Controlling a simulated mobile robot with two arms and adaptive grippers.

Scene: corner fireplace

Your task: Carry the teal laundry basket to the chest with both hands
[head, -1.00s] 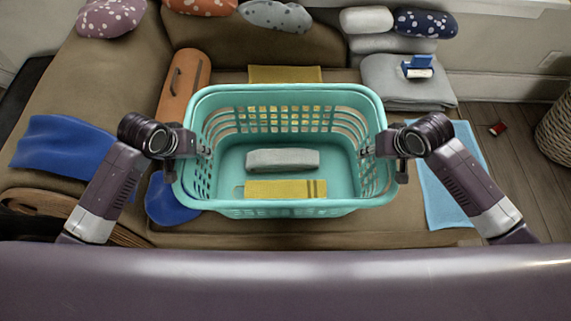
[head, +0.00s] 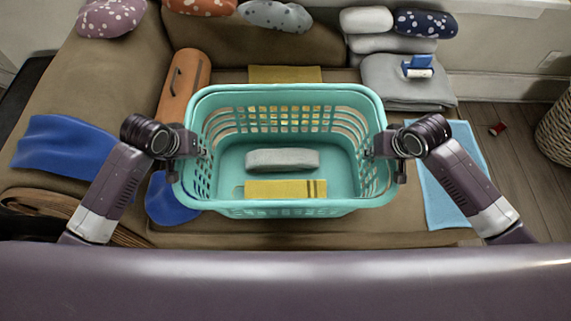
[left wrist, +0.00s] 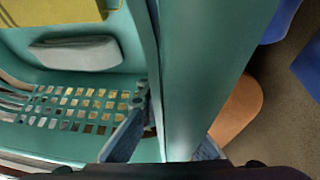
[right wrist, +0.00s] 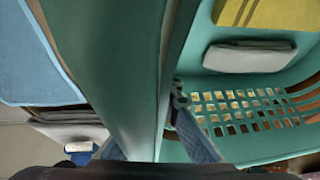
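The teal laundry basket (head: 285,209) is upright at the front of the brown sofa; whether it touches the seat cannot be told. Inside lie a grey folded cloth (head: 282,159) and a yellow folded cloth (head: 285,189). My left gripper (head: 201,153) is at the basket's left rim, and my right gripper (head: 370,153) is at its right rim. In the left wrist view (left wrist: 172,140) and the right wrist view (right wrist: 150,138), the fingers lie on either side of the basket wall, closed on it. The chest is not recognisable in view.
A blue cloth (head: 63,143) and an orange bolster (head: 184,85) lie left of the basket. A light blue cloth (head: 447,190) hangs at the right, by a grey folded stack (head: 408,92). Wooden floor (head: 520,185) with a small red object (head: 497,129) and a wicker basket (head: 556,128) is further right.

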